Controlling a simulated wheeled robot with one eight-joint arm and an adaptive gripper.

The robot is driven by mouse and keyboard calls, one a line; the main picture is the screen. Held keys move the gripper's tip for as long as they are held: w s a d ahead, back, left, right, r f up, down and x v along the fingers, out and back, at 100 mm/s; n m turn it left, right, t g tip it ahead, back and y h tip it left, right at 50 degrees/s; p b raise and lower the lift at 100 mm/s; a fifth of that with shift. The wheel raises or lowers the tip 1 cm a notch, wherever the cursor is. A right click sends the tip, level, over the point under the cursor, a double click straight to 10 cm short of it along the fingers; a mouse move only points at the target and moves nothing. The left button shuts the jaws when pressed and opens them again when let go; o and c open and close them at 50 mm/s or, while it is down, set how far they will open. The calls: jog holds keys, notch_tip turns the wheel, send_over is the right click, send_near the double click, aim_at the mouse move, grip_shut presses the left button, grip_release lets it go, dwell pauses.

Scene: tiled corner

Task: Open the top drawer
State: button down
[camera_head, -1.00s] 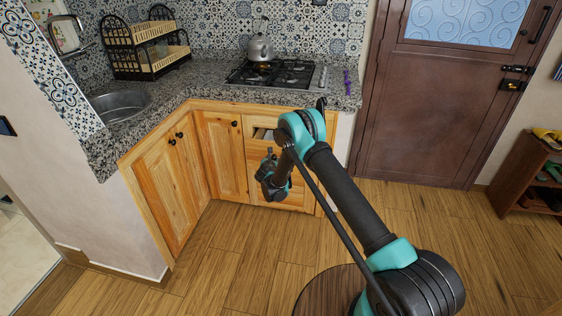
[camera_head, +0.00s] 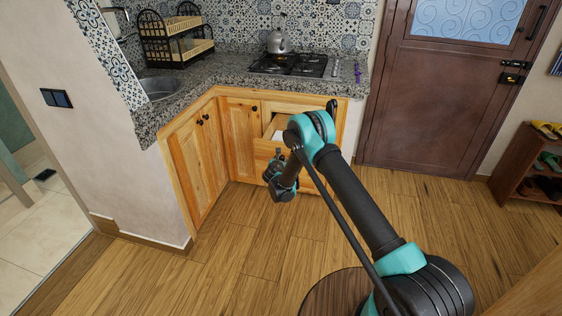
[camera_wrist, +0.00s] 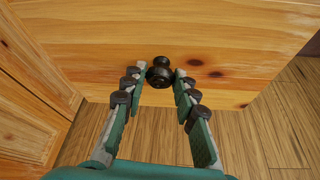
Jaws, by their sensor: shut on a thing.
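The top drawer (camera_head: 264,146) stands pulled out of the wooden cabinet under the stove, and part of its pale inside shows from above. In the wrist view its wooden front (camera_wrist: 90,50) fills the upper part, with a round black knob (camera_wrist: 159,71) near the middle. My gripper (camera_wrist: 157,80) has its two fingers on either side of the knob and is shut on it. In the head view my gripper (camera_head: 275,160) is at the drawer front, and my arm hides the drawer's right part. The knob is hidden in that view.
Wooden cabinet doors (camera_head: 196,160) stand shut to the left. The granite counter (camera_head: 215,78) carries a stove (camera_head: 290,66) with a kettle (camera_head: 279,40). A shoe rack (camera_head: 530,165) stands at the right by the brown door (camera_head: 430,100). The wooden floor (camera_head: 220,250) before the cabinets is clear.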

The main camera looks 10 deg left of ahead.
jog(key=shift+s, duration=0.15)
jog(key=c, duration=1.2)
grip_release()
jog(key=shift+o, duration=0.2)
jog(key=v, duration=1.2)
